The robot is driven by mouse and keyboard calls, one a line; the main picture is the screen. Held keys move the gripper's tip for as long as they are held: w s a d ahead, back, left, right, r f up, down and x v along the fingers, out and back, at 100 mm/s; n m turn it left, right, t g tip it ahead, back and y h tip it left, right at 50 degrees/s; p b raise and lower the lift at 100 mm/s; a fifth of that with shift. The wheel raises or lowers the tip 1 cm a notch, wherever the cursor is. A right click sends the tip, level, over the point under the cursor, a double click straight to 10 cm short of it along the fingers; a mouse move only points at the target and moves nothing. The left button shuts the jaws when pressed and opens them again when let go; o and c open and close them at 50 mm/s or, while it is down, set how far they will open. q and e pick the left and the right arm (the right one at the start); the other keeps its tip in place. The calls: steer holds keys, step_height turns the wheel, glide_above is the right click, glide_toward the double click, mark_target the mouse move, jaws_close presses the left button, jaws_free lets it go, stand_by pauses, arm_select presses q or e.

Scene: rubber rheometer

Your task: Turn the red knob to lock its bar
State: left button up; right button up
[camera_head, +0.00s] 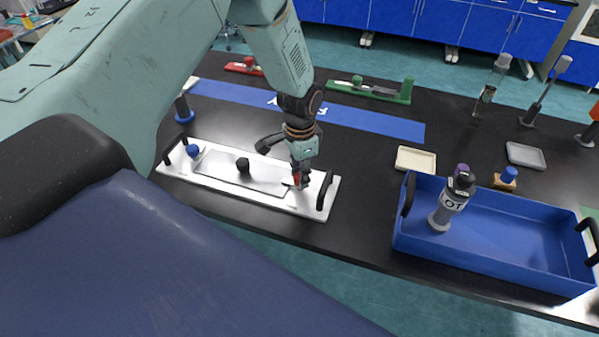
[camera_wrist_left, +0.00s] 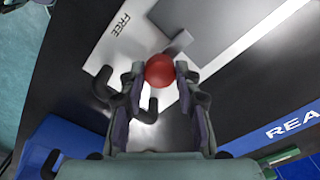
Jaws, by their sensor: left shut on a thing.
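The red knob (camera_head: 297,178) is near the right end of a white plate (camera_head: 314,208) on the black bench. In the left wrist view the red knob (camera_wrist_left: 159,70) sits between the fingertips, with a grey bar (camera_wrist_left: 178,43) beside it and the word FREE printed on the plate. My left gripper (camera_head: 301,178) points down at the knob and is shut on it; it also shows in the left wrist view (camera_wrist_left: 160,80). The fingers hide part of the knob in the head view. My right gripper is not in view.
The plate also carries a black knob (camera_head: 242,165), a blue knob (camera_head: 192,151) and a black handle (camera_head: 325,190) close to my gripper. A blue tray (camera_head: 480,275) with a bottle (camera_head: 452,200) stands to the right. A blue strip (camera_head: 350,122) lies behind.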

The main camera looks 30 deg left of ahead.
arm_select(q)
steer(key=shift+s+f, duration=0.1)
steer(key=o, duration=1.2)
steer(key=shift+d, duration=0.1)
steer(key=shift+c, duration=0.2)
step_height(320, 180, up, 12)
